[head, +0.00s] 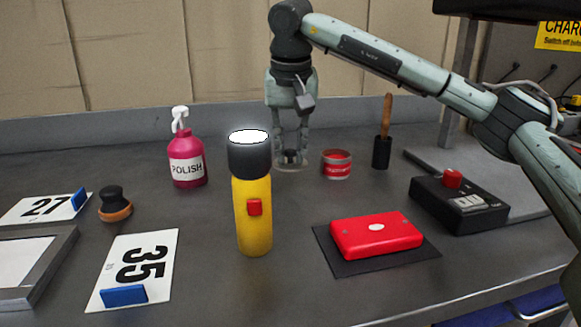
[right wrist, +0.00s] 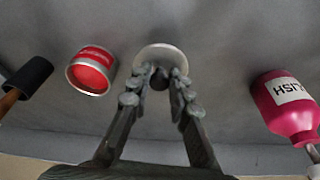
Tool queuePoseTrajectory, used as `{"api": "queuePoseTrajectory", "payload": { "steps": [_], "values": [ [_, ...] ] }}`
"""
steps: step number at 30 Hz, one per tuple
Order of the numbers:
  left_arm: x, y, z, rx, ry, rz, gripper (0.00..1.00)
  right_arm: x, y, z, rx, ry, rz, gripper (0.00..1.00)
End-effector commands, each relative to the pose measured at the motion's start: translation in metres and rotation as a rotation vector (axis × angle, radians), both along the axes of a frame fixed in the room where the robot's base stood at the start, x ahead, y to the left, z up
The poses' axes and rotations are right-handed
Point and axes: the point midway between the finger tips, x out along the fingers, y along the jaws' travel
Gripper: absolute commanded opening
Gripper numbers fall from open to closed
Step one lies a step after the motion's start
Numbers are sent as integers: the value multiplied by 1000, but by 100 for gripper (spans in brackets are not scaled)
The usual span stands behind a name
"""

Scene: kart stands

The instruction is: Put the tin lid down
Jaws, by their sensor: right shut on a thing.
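The tin lid (head: 290,168) is a pale round disc with a dark knob, at the middle of the bench between the polish bottle and the red tin. My right gripper (head: 290,152) points down and is shut on the lid's knob. In the right wrist view the lid (right wrist: 160,53) lies just beyond my right fingertips (right wrist: 159,76). The lid is at or very close to the bench top; I cannot tell whether it touches. The open red tin (head: 337,164) stands apart to its right and also shows in the wrist view (right wrist: 91,72). My left gripper is not in view.
A pink polish bottle (head: 187,158) stands left of the lid. A lit yellow torch (head: 253,215) stands in front. A wooden-handled brush (head: 382,150) is at the back right. A red case (head: 376,236) lies on a black mat. The bench around the lid is clear.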

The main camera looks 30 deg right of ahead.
Motion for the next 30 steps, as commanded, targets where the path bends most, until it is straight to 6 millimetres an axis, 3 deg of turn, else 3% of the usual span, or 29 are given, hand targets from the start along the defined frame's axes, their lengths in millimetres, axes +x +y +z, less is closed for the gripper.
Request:
{"api": "queuePoseTrajectory", "payload": {
  "steps": [9, 20, 21, 24, 26, 30],
  "values": [
    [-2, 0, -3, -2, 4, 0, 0, 0, 0, -39, 1, 2, 1, 0],
    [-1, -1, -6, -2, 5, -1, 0, 0, 0, -43, 0, 1, 0, 0],
    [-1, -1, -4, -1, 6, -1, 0, 0, 0, -43, 0, 0, 0, 20],
    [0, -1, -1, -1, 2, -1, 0, 0, 0, -43, 0, 1, 0, 32],
    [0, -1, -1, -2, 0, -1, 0, 0, 0, -43, 0, 1, 0, 40],
    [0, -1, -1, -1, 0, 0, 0, 0, 0, -43, 0, 1, 0, 40]
  ]
}}
